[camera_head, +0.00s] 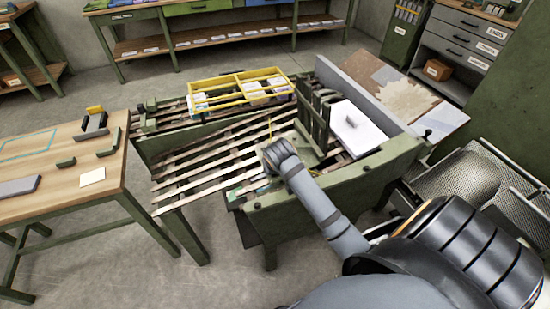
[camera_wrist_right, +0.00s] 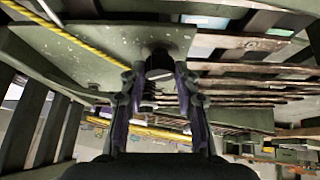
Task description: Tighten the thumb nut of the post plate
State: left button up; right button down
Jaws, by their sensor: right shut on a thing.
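In the right wrist view, a worn green plate (camera_wrist_right: 85,50), which looks like the post plate, spans the upper left. A dark round thumb nut (camera_wrist_right: 158,58) sits against its edge. My right gripper (camera_wrist_right: 160,82) is shut on the nut, with one purple-padded finger on each side. In the head view, my right arm reaches in from the lower right to the green slatted machine (camera_head: 400,150). Its wrist hides the fingers and the nut there. My left gripper is not in view.
A yellow divided tray (camera_head: 240,88) stands on the slats at the back. White paper (camera_head: 358,128) lies at the right of the machine. A wooden table (camera_head: 60,165) with small parts stands at the left. A yellow cord or rod (camera_wrist_right: 65,38) crosses near the plate.

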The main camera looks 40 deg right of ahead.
jog(key=m+h+p, duration=0.1)
jog(key=m+p, duration=0.2)
jog(key=shift+a+r+h, duration=0.15)
jog(key=shift+h, duration=0.25)
jog(key=shift+w+m+g+h+p, duration=0.1)
jog(key=shift+m+g+h+p, duration=0.35)
jog(key=shift+m, duration=0.35)
jog(key=shift+w+m+g+h+p, duration=0.15)
jog(key=shift+m+g+p, duration=0.1)
jog(key=shift+m+p, duration=0.4)
jog(key=shift+s+m, duration=0.1)
jog(key=shift+m, duration=0.25)
jog(key=c, duration=1)
grip_release()
jog(key=shift+f, duration=0.2)
